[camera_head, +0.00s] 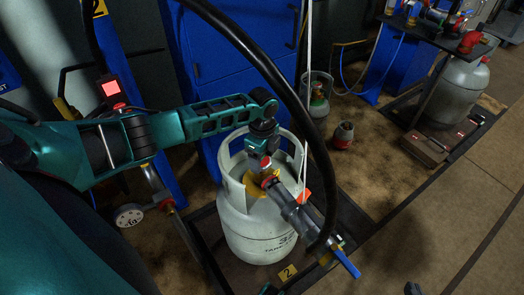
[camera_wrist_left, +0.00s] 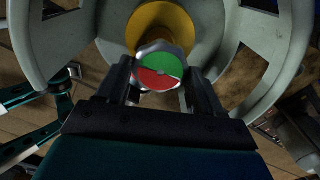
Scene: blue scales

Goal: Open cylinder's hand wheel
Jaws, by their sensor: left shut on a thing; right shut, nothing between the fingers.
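The white gas cylinder (camera_head: 258,237) stands upright in a dark frame in the head view. Its hand wheel (camera_wrist_left: 160,72) has a green and red top and a pale rim. The wheel sits above a yellow valve (camera_head: 257,186), inside the cylinder's collar (camera_head: 232,188). My left gripper (camera_head: 264,160) reaches down over the valve. In the left wrist view its fingers (camera_wrist_left: 160,85) are shut on the hand wheel, one at each side.
A grey regulator (camera_head: 300,212) with a blue lever (camera_head: 346,262) and a black hose (camera_head: 318,160) lies close to the collar's right side. A blue cabinet (camera_head: 225,60) stands behind. The floor at lower right is clear.

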